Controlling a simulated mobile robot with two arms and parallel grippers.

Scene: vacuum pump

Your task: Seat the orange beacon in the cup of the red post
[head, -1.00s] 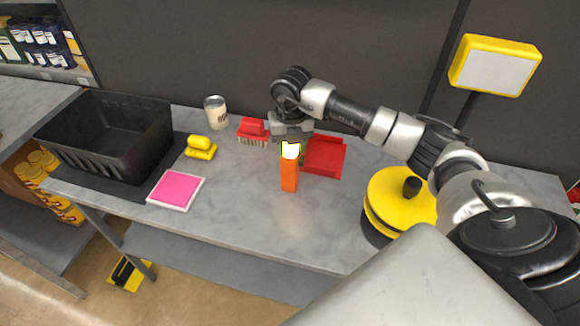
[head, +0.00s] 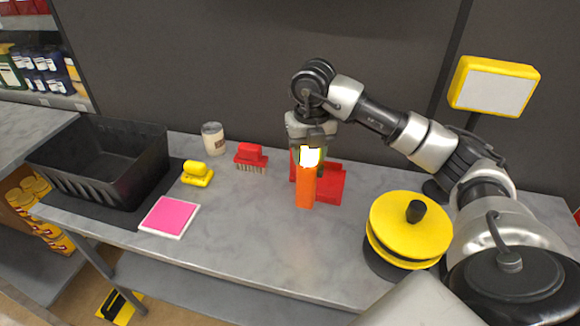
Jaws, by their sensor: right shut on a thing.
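The orange beacon (head: 306,190) is an upright column with a glowing white-yellow top. My right gripper (head: 308,148) points down and is shut on it near the glowing top. The red piece (head: 329,184) is on the table just behind and to the right of the beacon, partly hidden by it. A red edge also shows left of the beacon. I cannot make out a cup, or whether this piece is the red post. The beacon overlaps the red piece in the picture; I cannot tell whether they touch. My left gripper is not in view.
A red brush (head: 250,157), a can (head: 213,137), a yellow brush (head: 197,174) and a pink pad (head: 168,216) lie to the left. A black crate (head: 95,165) stands at far left. A yellow-topped round thing (head: 408,228) is at right. The front middle of the table is clear.

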